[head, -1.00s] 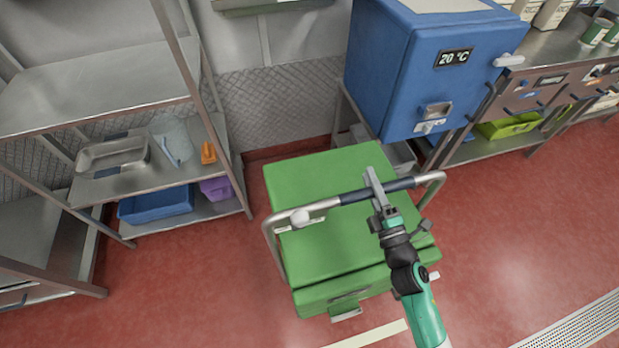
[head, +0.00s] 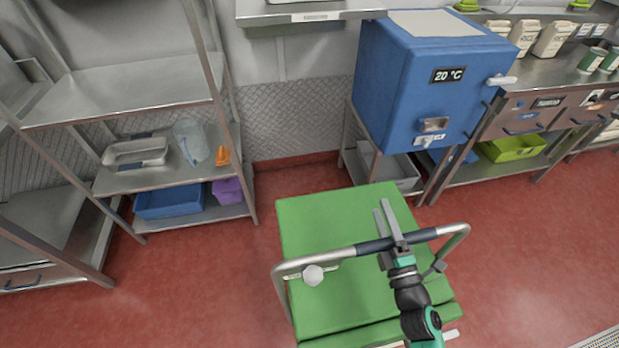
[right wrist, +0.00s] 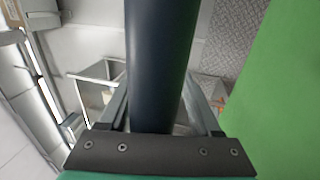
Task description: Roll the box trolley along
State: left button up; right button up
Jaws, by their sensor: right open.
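The box trolley (head: 345,225) is a green box with a flat lid. It stands on the red floor at the lower middle of the head view, its lower part cut off by the frame. A grey tube handle (head: 320,262) with a dark blue grip crosses above the lid. My right gripper (head: 388,222) is at the grip, its fingers reaching past it on both sides. In the right wrist view the dark grip (right wrist: 155,65) runs between the open fingers, with gaps visible beside it. My left gripper is not in view.
A steel shelf rack (head: 130,95) stands at the left, with a blue tub (head: 168,202) low down. A blue cabinet (head: 400,85) reading 20 °C stands behind, right of the trolley. A steel counter (head: 560,75) continues right. Red floor is clear at right and between rack and trolley.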

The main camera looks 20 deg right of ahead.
jog(key=b+v, duration=0.1)
jog(key=v, duration=0.6)
jog(key=shift+s+f, duration=0.1)
jog(key=shift+s, duration=0.1)
